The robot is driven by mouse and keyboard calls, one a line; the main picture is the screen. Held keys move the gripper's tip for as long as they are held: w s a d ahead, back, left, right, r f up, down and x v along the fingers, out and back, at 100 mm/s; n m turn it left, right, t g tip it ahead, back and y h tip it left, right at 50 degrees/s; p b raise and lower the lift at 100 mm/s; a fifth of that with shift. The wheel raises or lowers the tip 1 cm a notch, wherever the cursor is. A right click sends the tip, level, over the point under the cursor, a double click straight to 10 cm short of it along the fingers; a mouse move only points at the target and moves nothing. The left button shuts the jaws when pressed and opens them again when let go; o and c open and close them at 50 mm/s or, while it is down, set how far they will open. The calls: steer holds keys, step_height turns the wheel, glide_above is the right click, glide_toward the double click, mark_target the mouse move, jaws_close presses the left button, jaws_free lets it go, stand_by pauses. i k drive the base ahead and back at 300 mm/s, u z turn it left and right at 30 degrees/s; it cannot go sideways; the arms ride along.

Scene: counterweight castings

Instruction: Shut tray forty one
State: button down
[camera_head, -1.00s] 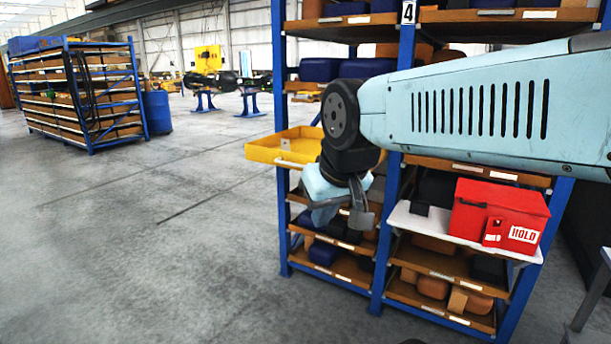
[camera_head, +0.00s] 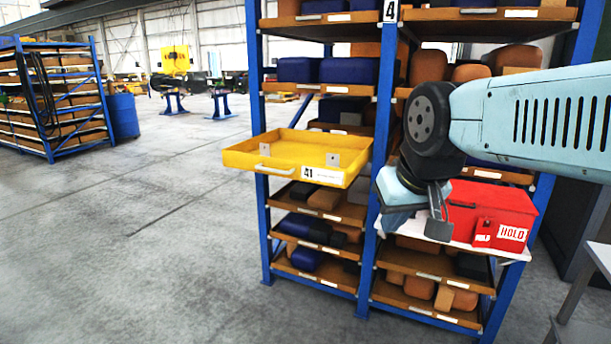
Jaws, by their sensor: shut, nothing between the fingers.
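The yellow tray labelled 41 (camera_head: 248,160) is pulled out from the left bay of the blue rack, at about mid height. It has a handle (camera_head: 277,168) on its front left, two small grey brackets and a white label at its right. Its inside looks otherwise empty. My gripper (camera_head: 438,225) hangs pointing down, to the right of the tray and apart from it, in front of the right bay. It is shut and empty. It overlaps the left part of the red HOLD box in the picture, and I cannot tell the gap between them.
The red HOLD box (camera_head: 510,207) sits on a white pull-out shelf (camera_head: 513,252) in the right bay. The rack upright (camera_head: 371,230) stands between the bays. Grey floor (camera_head: 120,250) is open to the left. A table (camera_head: 598,262) stands at the right edge.

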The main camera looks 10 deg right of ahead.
mark_target(295, 154)
steer(key=z, duration=0.1)
steer(key=i, duration=1)
steer(key=u, duration=0.1)
